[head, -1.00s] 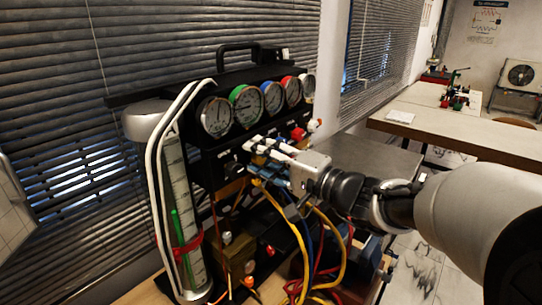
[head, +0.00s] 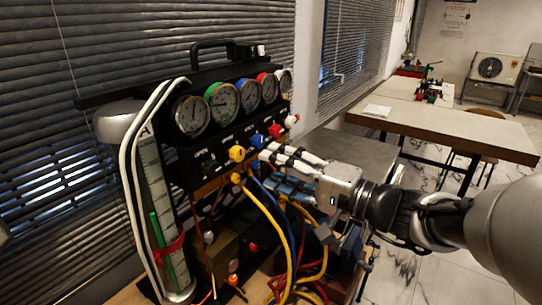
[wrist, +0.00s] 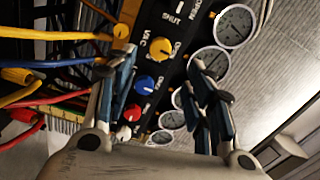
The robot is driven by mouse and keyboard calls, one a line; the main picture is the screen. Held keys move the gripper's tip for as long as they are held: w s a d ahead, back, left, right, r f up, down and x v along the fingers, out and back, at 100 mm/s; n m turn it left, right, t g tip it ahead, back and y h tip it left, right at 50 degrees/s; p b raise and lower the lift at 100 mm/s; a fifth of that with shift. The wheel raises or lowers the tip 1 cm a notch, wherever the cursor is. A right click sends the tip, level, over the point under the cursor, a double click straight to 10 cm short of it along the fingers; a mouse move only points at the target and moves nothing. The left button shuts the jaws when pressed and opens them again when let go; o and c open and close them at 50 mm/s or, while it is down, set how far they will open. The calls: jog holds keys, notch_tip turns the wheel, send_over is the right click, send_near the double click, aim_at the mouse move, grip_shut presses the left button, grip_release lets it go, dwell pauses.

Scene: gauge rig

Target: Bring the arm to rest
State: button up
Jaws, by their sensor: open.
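My gripper (head: 268,168) is in front of the gauge rig's valve panel, reaching in from the right. In the wrist view my gripper (wrist: 165,85) has its two fingers spread wide apart, with nothing held between them. The yellow knob (head: 237,153), a blue knob (head: 257,141) and a red knob (head: 275,130) show on the panel in the head view. In the wrist view the yellow knob (wrist: 160,50), blue knob (wrist: 144,83) and red knob (wrist: 132,113) lie beyond the gap between the fingers. I cannot tell the exact distance to them.
Several gauges (head: 223,103) line the rig's top. Yellow, blue and red hoses (head: 289,235) hang below my gripper. A clear cylinder (head: 155,190) stands at the rig's left. A wooden table (head: 455,132) stands at the back right, with open floor before it.

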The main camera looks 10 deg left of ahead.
jog(key=shift+v, duration=1.1)
